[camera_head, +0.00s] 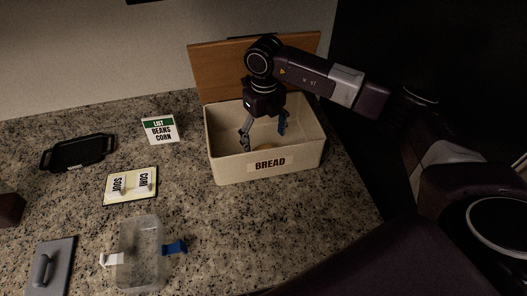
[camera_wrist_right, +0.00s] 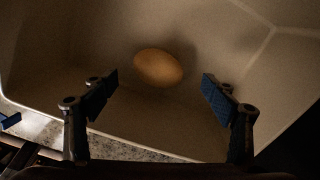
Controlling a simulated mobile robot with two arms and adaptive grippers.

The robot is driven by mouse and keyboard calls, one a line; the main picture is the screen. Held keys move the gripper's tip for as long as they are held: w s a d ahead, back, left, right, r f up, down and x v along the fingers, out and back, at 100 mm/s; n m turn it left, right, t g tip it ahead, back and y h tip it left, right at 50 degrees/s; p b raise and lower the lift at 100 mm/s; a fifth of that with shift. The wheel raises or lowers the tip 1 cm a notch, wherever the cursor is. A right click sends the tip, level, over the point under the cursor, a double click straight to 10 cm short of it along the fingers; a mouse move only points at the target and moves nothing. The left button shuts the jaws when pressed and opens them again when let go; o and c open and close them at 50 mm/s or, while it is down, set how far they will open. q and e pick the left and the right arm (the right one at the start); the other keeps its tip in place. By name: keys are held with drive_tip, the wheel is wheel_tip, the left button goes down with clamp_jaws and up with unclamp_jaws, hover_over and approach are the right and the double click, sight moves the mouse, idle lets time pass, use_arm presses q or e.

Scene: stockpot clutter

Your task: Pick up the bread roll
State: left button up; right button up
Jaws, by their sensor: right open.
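The bread roll (camera_wrist_right: 158,67) is a tan oval lying on the floor of the cream bin in the right wrist view. In the head view only a small orange-tan part of the roll (camera_head: 268,147) shows behind the bin's front wall. The bin (camera_head: 225,167) carries a label reading BREAD. My right gripper (camera_head: 264,138) points down into the bin, its fingers spread. In the right wrist view the open right gripper (camera_wrist_right: 160,92) has nothing between its fingers, and the roll lies beyond the fingertips. My left gripper is not in view.
A wooden board (camera_head: 205,70) stands behind the bin. A LIST card (camera_head: 160,130), a black tray (camera_head: 78,152), a CORN and SOUP card (camera_head: 131,185), a clear container (camera_head: 140,255) and a grey handled lid (camera_head: 60,262) sit to the left. The counter front of the bin is clear.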

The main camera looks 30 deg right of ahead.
sight(265, 147)
drive_tip(key=f+p, duration=0.1)
drive_tip(key=f, duration=0.1)
drive_tip(key=f+p, duration=0.1)
drive_tip(key=shift+s+f+p, duration=0.25)
drive_tip(key=shift+f+p, duration=0.05)
drive_tip(key=shift+f, duration=0.65)
drive_tip(key=shift+a, duration=0.1)
drive_tip(key=shift+c, duration=1.4)
drive_tip(key=c, duration=1)
drive_tip(key=shift+o, duration=0.2)
drive_tip(key=shift+w+r, duration=0.1)
drive_tip(key=shift+r, duration=0.05)
